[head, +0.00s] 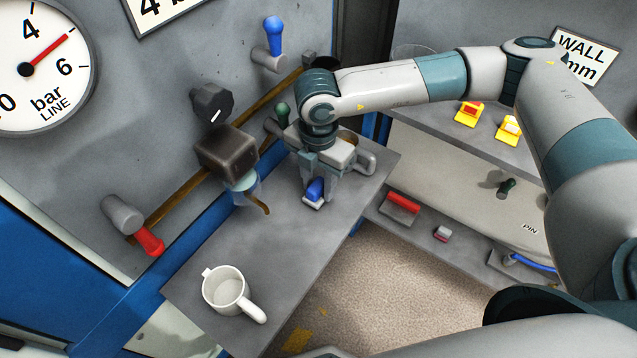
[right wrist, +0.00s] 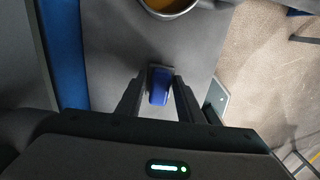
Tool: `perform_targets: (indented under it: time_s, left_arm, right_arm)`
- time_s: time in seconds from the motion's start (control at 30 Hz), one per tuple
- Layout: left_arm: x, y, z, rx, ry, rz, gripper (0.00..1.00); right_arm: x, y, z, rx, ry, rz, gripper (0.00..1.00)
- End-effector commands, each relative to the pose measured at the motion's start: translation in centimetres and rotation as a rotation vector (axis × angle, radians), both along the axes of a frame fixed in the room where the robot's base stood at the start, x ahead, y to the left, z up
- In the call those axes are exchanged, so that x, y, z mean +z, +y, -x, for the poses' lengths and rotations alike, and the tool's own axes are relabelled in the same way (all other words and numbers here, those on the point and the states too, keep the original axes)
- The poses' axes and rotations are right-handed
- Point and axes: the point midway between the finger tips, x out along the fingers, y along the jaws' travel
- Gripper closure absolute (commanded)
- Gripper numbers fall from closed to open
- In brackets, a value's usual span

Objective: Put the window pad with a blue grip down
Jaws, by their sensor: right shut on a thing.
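The window pad with a blue grip (head: 315,188) is between the fingers of my right gripper (head: 319,193), low over the grey shelf (head: 212,245). The gripper points downward and is shut on the pad. The pad's pale base shows below the blue grip. I cannot tell whether the base touches the shelf. In the right wrist view the blue grip (right wrist: 159,91) sits between the two dark fingertips of the right gripper (right wrist: 160,82). My left gripper is not in view.
A white mug (head: 222,290) stands on the shelf's near end. A metal mug (head: 366,161) stands just behind my right gripper; its rim shows in the wrist view (right wrist: 168,13). A brown box (head: 227,150) projects from the panel at left. The shelf between gripper and white mug is clear.

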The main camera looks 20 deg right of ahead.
Motion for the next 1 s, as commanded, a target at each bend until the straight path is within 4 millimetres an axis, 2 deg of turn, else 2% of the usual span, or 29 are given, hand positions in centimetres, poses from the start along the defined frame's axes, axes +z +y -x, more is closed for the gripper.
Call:
perform_targets:
  time_s: [0.1, 0.2, 0.5, 0.73, 0.77, 0.83, 1.0]
  left_arm:
    - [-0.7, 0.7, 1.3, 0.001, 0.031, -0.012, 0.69]
    - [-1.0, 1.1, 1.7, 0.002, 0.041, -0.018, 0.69]
    - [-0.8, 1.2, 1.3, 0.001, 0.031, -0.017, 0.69]
    - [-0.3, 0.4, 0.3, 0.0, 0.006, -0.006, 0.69]
    - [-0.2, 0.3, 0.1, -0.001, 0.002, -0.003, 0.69]
    - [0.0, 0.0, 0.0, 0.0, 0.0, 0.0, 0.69]
    - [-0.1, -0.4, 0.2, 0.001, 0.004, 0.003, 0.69]
  right_arm:
    - [-0.9, 0.0, 0.1, 0.001, 0.001, 0.0, 1.0]
    - [-1.1, 0.0, 0.0, 0.001, 0.0, 0.0, 1.0]
    - [-1.1, 0.0, 0.0, 0.001, 0.0, 0.0, 1.0]
    - [-1.3, 0.0, 0.0, 0.001, 0.001, -0.001, 1.0]
    - [-1.3, 0.0, 0.0, 0.001, 0.001, -0.001, 0.64]
    - [-1.2, 0.0, 0.0, 0.001, 0.001, -0.001, 0.48]
    - [-1.2, 0.0, 0.0, 0.0, 0.0, 0.0, 0.48]
